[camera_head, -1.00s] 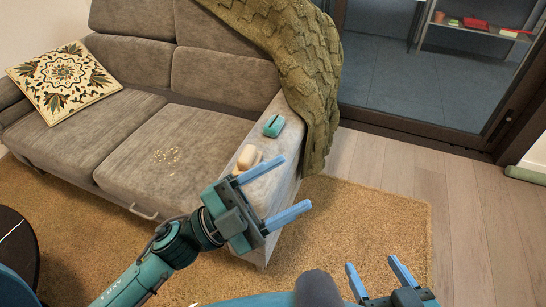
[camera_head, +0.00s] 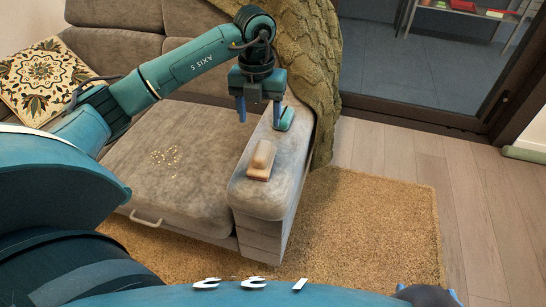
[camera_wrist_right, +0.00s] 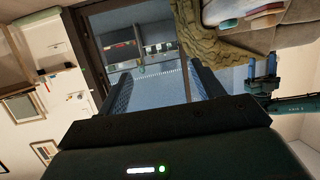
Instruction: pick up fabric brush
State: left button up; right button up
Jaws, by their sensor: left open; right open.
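The fabric brush (camera_head: 262,157), a beige grip on a brown block, appears to lie on the sofa's grey armrest (camera_head: 262,200). A teal object with a dark slot (camera_head: 286,118) sits farther back on the same armrest, partly hidden by a finger. My left gripper (camera_head: 259,114) points down, open and empty, behind the brush. Its right finger overlaps the teal object in the picture; I cannot tell if they touch. My right gripper (camera_wrist_right: 163,90) is open and empty in the right wrist view, its fingers facing the glass door, away from the armrest.
A green knitted throw (camera_head: 310,70) hangs over the sofa's back corner beside the armrest. A patterned cushion (camera_head: 42,80) lies at the left. Gold crumbs (camera_head: 165,157) are on the seat. A tan rug (camera_head: 375,225) and wood floor (camera_head: 465,170) are clear at right.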

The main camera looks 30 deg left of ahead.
pick_arm(q)
jog(key=b, duration=0.1)
send_over(262, 149)
jog(key=f, duration=0.7)
jog(key=shift+s, duration=0.35)
jog(key=shift+f+b, duration=0.3)
jog(key=shift+f, duration=0.4)
jog(key=f, duration=0.3)
jog(key=f+b, duration=0.1)
jog(key=shift+w+f, duration=0.3)
jog(key=shift+w, duration=0.05)
pick_arm(e)
jog(key=shift+w+a+f+n+y, duration=0.2)
jog(key=shift+w+f+n, duration=0.1)
jog(key=shift+f, duration=0.2)
jog(key=shift+w+a+f+n+y, duration=0.15)
jog(key=shift+w+f+n, duration=0.15)
jog(key=shift+f, duration=0.2)
pick_arm(q)
jog(key=shift+c, duration=0.2)
